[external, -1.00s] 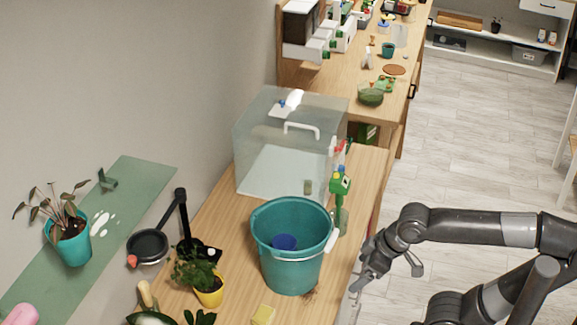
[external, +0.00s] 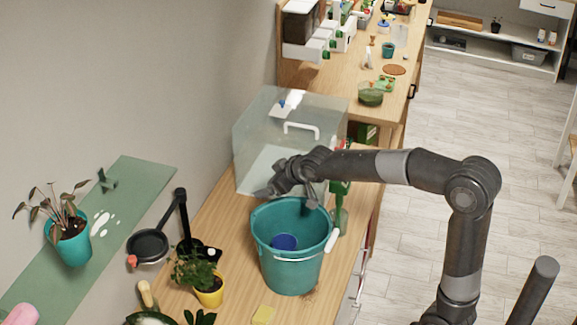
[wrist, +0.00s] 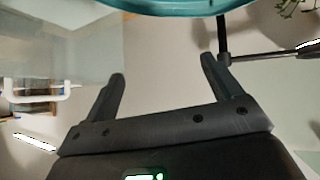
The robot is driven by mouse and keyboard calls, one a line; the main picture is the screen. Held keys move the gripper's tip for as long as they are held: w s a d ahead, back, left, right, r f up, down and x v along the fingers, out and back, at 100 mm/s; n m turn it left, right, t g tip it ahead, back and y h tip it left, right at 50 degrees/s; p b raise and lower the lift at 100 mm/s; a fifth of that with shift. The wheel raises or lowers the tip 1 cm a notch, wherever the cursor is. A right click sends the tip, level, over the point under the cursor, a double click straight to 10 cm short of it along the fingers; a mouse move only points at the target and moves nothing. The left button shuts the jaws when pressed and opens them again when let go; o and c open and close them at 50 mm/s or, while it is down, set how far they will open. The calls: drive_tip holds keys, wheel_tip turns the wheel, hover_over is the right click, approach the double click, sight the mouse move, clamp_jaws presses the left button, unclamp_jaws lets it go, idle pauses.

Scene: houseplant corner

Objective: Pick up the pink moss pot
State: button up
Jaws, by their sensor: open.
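I cannot make out a pink moss pot in either view. A rounded pink object (external: 20,315) shows at the lower left corner of the external view, cut off by the edge, so I cannot tell what it is. My gripper (external: 287,197) is over the back rim of the teal bucket (external: 290,265), in front of the clear box. In the wrist view my gripper (wrist: 163,70) has its two fingers spread apart with nothing between them. The bucket's teal rim (wrist: 170,8) crosses the top of that view.
A blue pot (external: 284,242) is inside the bucket. The clear box (external: 255,150) with a white handle stands behind. A teal plant pot (external: 72,245) is on the green strip (external: 140,180).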

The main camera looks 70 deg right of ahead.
drive_tip(key=d+f+g, duration=0.2)
drive_tip(key=d+f, duration=0.6)
drive_tip(key=d, duration=0.4)
drive_tip(key=f, duration=0.3)
drive_tip(key=s+d+f+m+g, duration=0.1)
drive_tip(key=f, duration=0.2)
drive_tip(key=s+f+m+y, duration=0.1)
drive_tip(key=f, duration=0.3)
drive_tip(key=shift+d+f+g, duration=0.1)
drive_tip(key=shift+d+g, duration=0.15)
drive_tip(key=shift+g, duration=0.05)
drive_tip(key=shift+w+a+f, duration=0.15)
drive_tip(key=shift+w+f, duration=0.05)
drive_tip(key=shift+f, duration=0.45)
drive_tip(key=shift+x, duration=3.45)
drive_tip(key=shift+a, duration=0.2)
drive_tip(key=shift+c, duration=0.2)
drive_tip(key=c, duration=1)
